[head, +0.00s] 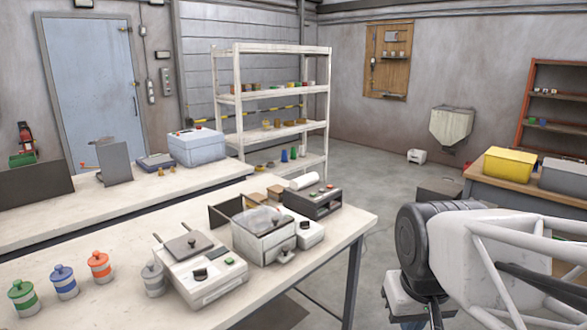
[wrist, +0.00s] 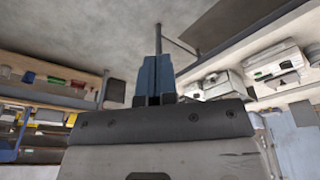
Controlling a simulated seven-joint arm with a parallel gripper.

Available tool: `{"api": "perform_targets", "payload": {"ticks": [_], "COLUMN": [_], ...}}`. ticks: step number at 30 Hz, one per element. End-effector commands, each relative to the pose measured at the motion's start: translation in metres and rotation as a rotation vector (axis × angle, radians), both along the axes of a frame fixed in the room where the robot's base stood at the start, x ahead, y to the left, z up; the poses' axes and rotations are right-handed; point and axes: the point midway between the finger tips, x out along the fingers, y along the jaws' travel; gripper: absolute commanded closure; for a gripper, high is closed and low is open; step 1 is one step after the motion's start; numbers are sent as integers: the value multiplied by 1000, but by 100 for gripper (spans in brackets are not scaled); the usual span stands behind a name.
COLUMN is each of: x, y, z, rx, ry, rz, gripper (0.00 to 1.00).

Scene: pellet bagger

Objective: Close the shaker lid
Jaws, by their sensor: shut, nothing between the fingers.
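A white box-shaped device (head: 268,245), which looks like the shaker, stands on the front table with a knob on its front. A dark flat panel (head: 226,212) stands up at its left edge and looks like its raised lid; I cannot be sure. Something pale or clear shows in the box's top opening. My gripper (wrist: 155,72) is in the wrist view, its blue fingers together and empty. A thin dark rod shows behind the fingertips. The gripper is not visible in the head view, where only part of my arm shows at the right, apart from the device.
A white machine with a grey plate (head: 190,246) stands left of the box. A dark control box (head: 312,200) is behind it. Green (head: 22,298), blue (head: 64,282), orange (head: 99,267) and grey (head: 153,279) jars stand at the left. The table's right end is clear.

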Motion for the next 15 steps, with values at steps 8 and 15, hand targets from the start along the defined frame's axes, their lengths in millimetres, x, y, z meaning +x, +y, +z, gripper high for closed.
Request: {"api": "perform_targets", "payload": {"ticks": [8,15], "x": [-31,-34], "y": [-4,-5], "z": [-20,-22], "rx": [17,18], "ry": [-26,-28], "rz": [-52,-56], "gripper": [100,100]}}
